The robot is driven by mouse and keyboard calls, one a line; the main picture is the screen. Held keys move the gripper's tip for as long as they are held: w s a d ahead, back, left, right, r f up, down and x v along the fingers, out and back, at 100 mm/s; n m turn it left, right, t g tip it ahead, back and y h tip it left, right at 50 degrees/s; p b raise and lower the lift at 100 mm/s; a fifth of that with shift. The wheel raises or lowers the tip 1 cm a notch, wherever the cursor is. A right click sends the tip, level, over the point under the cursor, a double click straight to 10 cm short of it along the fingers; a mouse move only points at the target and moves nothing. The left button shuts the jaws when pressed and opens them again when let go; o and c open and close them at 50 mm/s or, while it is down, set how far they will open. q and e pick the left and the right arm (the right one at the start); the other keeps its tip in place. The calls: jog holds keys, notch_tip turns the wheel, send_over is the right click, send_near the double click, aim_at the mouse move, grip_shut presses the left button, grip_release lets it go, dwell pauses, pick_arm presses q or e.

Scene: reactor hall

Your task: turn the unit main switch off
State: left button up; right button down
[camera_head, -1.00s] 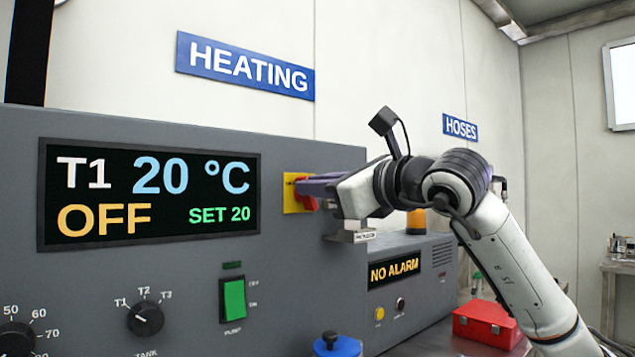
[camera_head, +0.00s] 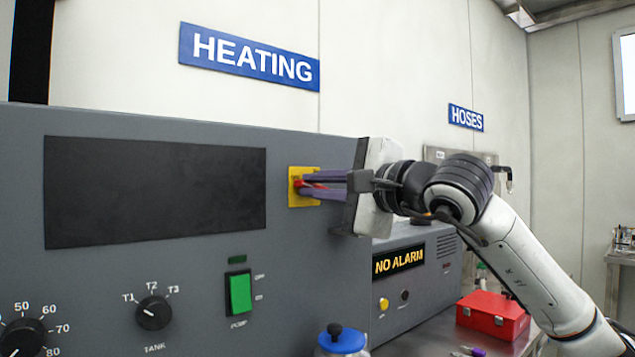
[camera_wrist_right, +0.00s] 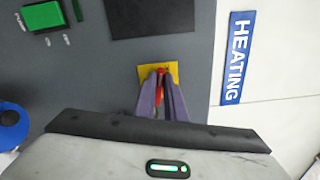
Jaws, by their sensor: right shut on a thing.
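The unit main switch is a red handle (camera_head: 299,184) on a yellow plate (camera_head: 308,172), on the grey heating unit's front panel (camera_head: 150,274). My right gripper (camera_head: 305,187) has its two purple fingers at the plate, shut on the red handle. In the right wrist view the red handle (camera_wrist_right: 161,74) shows between the fingertips, in front of the yellow plate (camera_wrist_right: 144,72). The fingers hide part of the handle. The unit's display (camera_head: 155,192) is dark. My left gripper is not in view.
A green pump switch (camera_head: 240,293), a tank knob (camera_head: 153,310) and another dial (camera_head: 24,338) are on the panel. A box reading "NO ALARM" (camera_head: 398,262), a red case (camera_head: 493,315) and a blue-lidded jar (camera_head: 341,340) stand to the right and below.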

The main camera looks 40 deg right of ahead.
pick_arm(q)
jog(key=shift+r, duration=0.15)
pick_arm(e)
jog(key=shift+f+n, duration=0.2)
jog(key=shift+n, duration=1.4)
jog(key=c, duration=1.8)
grip_release()
pick_arm(q)
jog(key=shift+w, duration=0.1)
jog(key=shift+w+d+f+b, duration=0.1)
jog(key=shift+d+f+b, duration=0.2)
jog(key=shift+b, duration=0.35)
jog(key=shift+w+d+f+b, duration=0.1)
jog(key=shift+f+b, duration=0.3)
jog(key=shift+b, duration=0.2)
pick_arm(e)
jog(key=s, duration=1)
jog(key=shift+s+d, duration=0.15)
jog(key=shift+d, duration=0.2)
